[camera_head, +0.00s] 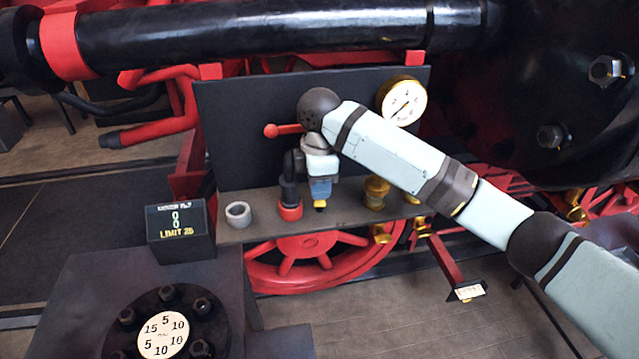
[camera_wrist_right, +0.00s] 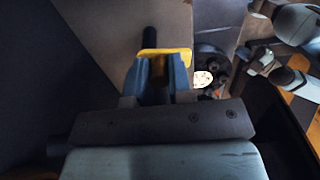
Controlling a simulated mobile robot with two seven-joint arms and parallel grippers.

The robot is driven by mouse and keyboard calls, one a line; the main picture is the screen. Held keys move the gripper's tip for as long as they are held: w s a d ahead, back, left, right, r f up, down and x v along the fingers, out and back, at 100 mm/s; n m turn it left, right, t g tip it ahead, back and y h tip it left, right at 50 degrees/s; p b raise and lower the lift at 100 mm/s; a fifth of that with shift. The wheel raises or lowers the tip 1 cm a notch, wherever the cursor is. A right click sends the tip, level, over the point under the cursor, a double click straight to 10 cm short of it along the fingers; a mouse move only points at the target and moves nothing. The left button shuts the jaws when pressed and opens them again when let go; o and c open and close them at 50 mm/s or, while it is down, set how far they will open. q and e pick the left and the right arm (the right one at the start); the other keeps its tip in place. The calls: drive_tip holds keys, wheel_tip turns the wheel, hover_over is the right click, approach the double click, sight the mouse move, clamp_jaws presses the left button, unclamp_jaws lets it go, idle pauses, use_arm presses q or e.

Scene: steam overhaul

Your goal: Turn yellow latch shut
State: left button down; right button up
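The yellow latch (camera_wrist_right: 178,53) shows in the right wrist view as a yellow piece at my fingertips, with a dark rod beyond it. In the head view only a small yellow bit of the latch (camera_head: 320,204) shows below the fingers, above the grey shelf. My right gripper (camera_head: 320,190) points down in front of the dark panel. Its two blue fingers (camera_wrist_right: 164,72) stand on either side of the latch's yellow part and seem shut on it. Much of the latch is hidden by the fingers.
A pressure gauge (camera_head: 403,101) and a red lever (camera_head: 283,130) are on the panel near my right arm. The grey shelf (camera_head: 250,232) holds a grey ring (camera_head: 238,214), a red-based dark pipe (camera_head: 290,208) and a brass fitting (camera_head: 375,192). A display box (camera_head: 180,231) stands left.

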clamp_jaws()
drive_tip(key=shift+m, duration=0.4)
drive_tip(key=m, duration=0.3)
drive_tip(key=shift+a+m, duration=0.25)
drive_tip(key=shift+m, duration=0.05)
drive_tip(key=m, duration=0.3)
drive_tip(key=shift+w+a+m, duration=0.1)
drive_tip(key=shift+a+m, duration=0.1)
drive_tip(key=shift+m, duration=0.1)
drive_tip(key=m, duration=0.5)
drive_tip(key=shift+w+a, duration=0.15)
drive_tip(key=shift+w, duration=0.1)
drive_tip(key=shift+w+m, duration=0.1)
drive_tip(key=shift+m, duration=1.5)
